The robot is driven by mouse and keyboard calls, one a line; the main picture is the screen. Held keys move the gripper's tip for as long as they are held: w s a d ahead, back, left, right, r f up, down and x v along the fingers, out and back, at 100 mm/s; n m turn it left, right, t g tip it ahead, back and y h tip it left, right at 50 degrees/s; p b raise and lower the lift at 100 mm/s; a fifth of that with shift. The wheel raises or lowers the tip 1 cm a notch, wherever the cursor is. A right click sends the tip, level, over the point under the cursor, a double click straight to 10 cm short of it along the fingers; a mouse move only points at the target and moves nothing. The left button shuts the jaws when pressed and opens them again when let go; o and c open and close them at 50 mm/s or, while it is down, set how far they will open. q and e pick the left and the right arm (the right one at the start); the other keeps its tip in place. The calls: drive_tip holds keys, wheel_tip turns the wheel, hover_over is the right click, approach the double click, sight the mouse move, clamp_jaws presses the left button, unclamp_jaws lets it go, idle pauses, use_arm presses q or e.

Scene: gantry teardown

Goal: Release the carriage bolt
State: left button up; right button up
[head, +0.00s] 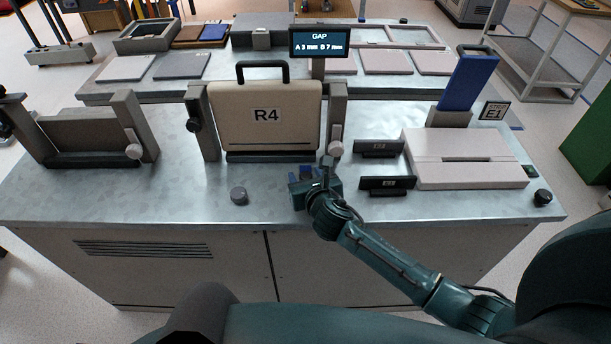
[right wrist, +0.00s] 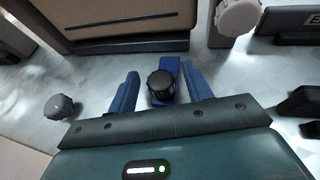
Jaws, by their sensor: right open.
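My right gripper (head: 306,173) is open, low over the workbench's front part, below the right end of the cream R4 case (head: 265,130). In the right wrist view, the blue fingers of the right gripper (right wrist: 160,70) stand apart on either side of a black ribbed knob (right wrist: 162,84) on a blue block (right wrist: 171,66). I cannot tell whether the fingers touch the knob. No label marks it as the carriage bolt. In the head view the hand largely hides this knob. My left gripper is not in view.
A grey knob (head: 238,195) stands left of the hand. A pale knob (head: 336,147) sits on the post behind it. Two black labelled blocks (head: 387,184) and a pale box (head: 466,158) lie to the right. A display (head: 319,41) reads "GAP A 3 mm B 7 mm".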

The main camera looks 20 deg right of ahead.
drive_tip(key=shift+w+f, duration=0.2)
drive_tip(key=shift+w, duration=0.2)
clamp_jaws()
idle(0.4)
